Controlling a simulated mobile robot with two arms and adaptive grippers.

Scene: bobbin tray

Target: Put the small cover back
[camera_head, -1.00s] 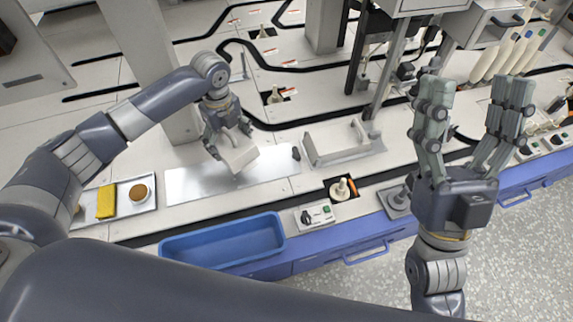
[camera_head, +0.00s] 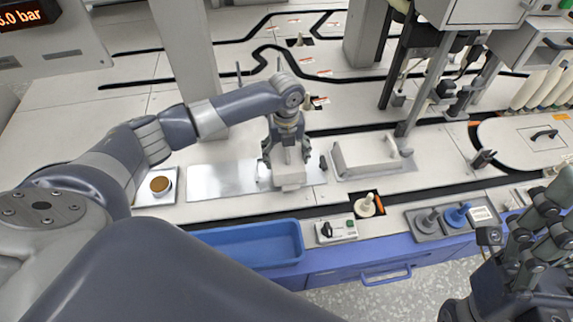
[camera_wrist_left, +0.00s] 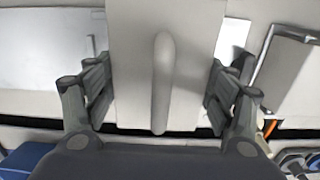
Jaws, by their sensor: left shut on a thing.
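The small cover (camera_head: 290,178) is a pale grey-white plate with a rounded bar handle (camera_wrist_left: 162,85). My left gripper (camera_head: 287,152) is shut on it and holds it near the right part of a shiny metal plate (camera_head: 215,178). In the left wrist view the cover (camera_wrist_left: 190,70) fills the middle between the fingers. I cannot tell whether its underside touches anything. My right gripper (camera_head: 525,235) is at the lower right, empty, fingers apart, partly cut off by the picture edge.
A pale raised-walled frame (camera_head: 350,172) stands just right of the cover. A blue bin (camera_head: 250,240) and a switch box (camera_head: 337,231) are at the front. A white tray (camera_head: 143,198) with a round brown piece is at left.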

